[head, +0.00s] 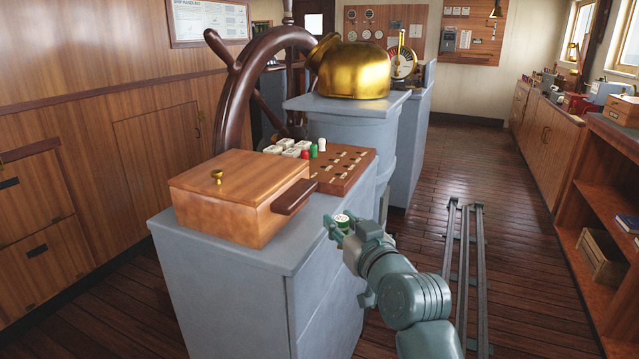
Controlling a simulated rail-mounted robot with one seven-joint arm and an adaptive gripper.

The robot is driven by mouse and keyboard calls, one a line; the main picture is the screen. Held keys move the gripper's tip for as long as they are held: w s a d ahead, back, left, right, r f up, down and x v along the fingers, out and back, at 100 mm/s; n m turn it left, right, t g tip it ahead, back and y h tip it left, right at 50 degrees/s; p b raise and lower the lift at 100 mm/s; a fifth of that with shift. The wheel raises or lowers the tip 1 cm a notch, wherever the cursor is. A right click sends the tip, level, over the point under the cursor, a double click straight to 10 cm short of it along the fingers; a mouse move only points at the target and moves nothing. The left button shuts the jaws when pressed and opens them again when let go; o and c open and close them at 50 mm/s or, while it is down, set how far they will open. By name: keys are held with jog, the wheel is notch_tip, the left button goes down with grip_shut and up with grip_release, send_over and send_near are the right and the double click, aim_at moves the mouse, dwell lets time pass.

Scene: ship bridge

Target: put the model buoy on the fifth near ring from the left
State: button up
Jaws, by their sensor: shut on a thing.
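My gripper (337,224) is shut on a small round thing (342,218) with a pale top and some green and red on it. It is too small to tell if this is the model buoy. The gripper is in front of and to the right of the grey cabinet's edge. I cannot make out separate rings.
A wooden box (235,190) with a brass knob and a side handle stands on the grey cabinet (225,270), left of the gripper. White blocks (287,146) lie behind it. Beyond are a ship's wheel (240,85) and a brass binnacle (350,72). Floor rails (465,260) run on the right.

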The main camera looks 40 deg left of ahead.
aim_at(320, 214)
jog(key=p+x, duration=0.7)
jog(key=shift+w+a+r, duration=0.15)
jog(key=shift+r, duration=0.05)
jog(key=x, duration=0.3)
jog(key=shift+w+a+f, duration=0.15)
jog(key=shift+f, duration=0.15)
jog(key=shift+r, duration=0.1)
jog(key=o, duration=0.5)
jog(key=shift+f, duration=0.2)
jog(key=o, duration=0.4)
